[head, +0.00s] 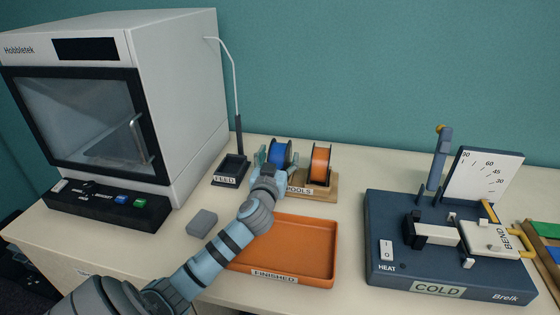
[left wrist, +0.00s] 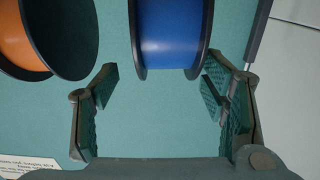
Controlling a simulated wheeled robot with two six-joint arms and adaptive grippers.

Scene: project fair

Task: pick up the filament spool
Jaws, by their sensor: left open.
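Two filament spools stand on a wooden holder (head: 328,190) labelled SPOOLS at the back of the table. The blue spool (head: 279,152) is on the left and the orange spool (head: 319,164) on the right. My left gripper (head: 276,160) is at the blue spool, its arm hiding part of the holder. In the left wrist view the blue spool (left wrist: 170,35) lies ahead between the open fingers of my left gripper (left wrist: 162,82), with gaps on both sides. The orange spool (left wrist: 25,40) is off to the left there. My right gripper is not in view.
A white printer (head: 180,100) stands at left. A feed stand (head: 231,170) with a tall bent tube is left of the spools. An orange FINISHED tray (head: 315,240) lies in front, a grey block (head: 202,222) beside it. A blue bending machine (head: 440,255) is at right.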

